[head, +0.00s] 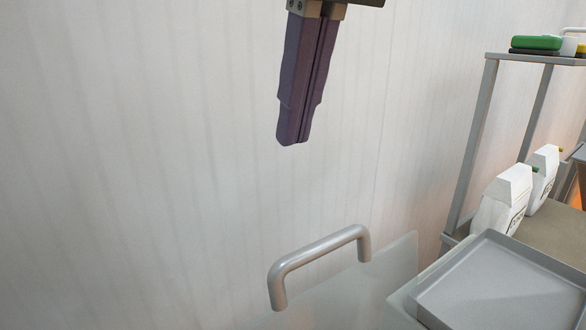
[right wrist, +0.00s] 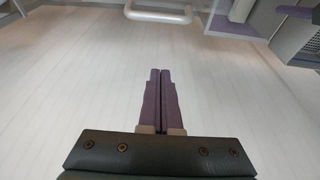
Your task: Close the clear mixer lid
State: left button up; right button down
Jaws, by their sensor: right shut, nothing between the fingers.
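The clear mixer lid (head: 365,288) is a see-through panel at the bottom of the head view, standing tilted up beside a grey tray-topped unit. Its grey bar handle (head: 320,256) is at its upper left edge. A grey handle (right wrist: 158,12), apparently the same one, shows at the top of the right wrist view. My right gripper (head: 292,138) has purple fingers pressed together, pointing down, empty. It appears above the handle in the head view, with a clear gap. The fingers also show in the right wrist view (right wrist: 160,75). The lid's lower part and hinge are cut off. My left gripper is not in view.
A grey tray (head: 505,285) lies at the lower right. White bottles (head: 503,198) stand on a brown surface behind it. A metal rack (head: 475,140) holds a green case (head: 536,42) at the upper right. The pale wall fills the left; no objects show there.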

notch_tip(320, 180, down, 9)
jog(key=s+p, duration=0.1)
jog(key=p, duration=0.2)
jog(key=shift+s+d+f, duration=0.15)
jog(key=shift+d+f, duration=0.05)
jog(key=shift+d, duration=0.25)
dwell(0.4)
